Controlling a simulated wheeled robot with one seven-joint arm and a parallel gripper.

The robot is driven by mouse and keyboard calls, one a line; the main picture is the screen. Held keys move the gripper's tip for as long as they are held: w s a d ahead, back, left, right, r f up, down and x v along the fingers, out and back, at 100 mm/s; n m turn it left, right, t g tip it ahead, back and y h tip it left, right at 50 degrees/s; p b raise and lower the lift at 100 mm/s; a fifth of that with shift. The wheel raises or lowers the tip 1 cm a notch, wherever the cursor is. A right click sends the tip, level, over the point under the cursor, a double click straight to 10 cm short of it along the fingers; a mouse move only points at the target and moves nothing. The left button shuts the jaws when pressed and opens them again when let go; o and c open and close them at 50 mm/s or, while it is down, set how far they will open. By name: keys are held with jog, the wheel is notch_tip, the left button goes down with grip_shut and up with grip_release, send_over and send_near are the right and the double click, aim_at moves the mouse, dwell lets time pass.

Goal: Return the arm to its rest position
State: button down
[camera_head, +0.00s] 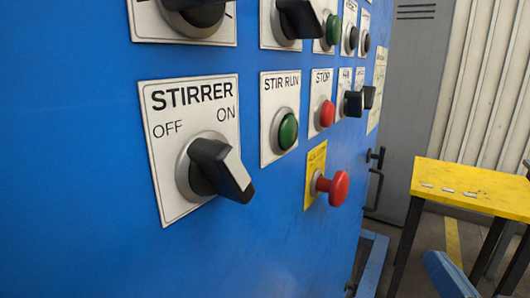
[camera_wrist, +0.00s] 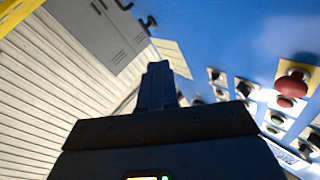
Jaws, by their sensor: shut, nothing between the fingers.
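My gripper (camera_wrist: 158,72) shows in the wrist view, its dark fingers together with nothing between them. It is in free space, apart from the blue control panel (camera_wrist: 225,30) on the right of that view. The panel fills the left and middle of the head view (camera_head: 80,240). My gripper does not show clearly in the head view.
The panel carries a black STIRRER knob (camera_head: 218,170), a green STIR RUN button (camera_head: 287,131), a red STOP button (camera_head: 326,114) and a protruding red mushroom button (camera_head: 333,188). A yellow table (camera_head: 475,185) stands at right, before a grey cabinet (camera_head: 408,90) and corrugated wall (camera_head: 485,80).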

jog(key=s+f+g+h, duration=0.1)
jog(key=s+f+g, duration=0.1)
jog(key=s+f, duration=1.05)
jog(key=s+a+n+g, duration=0.2)
jog(key=s+n+g, duration=0.1)
jog(key=s, duration=1.6)
jog(key=shift+a+f, duration=0.15)
jog(key=shift+f, duration=0.15)
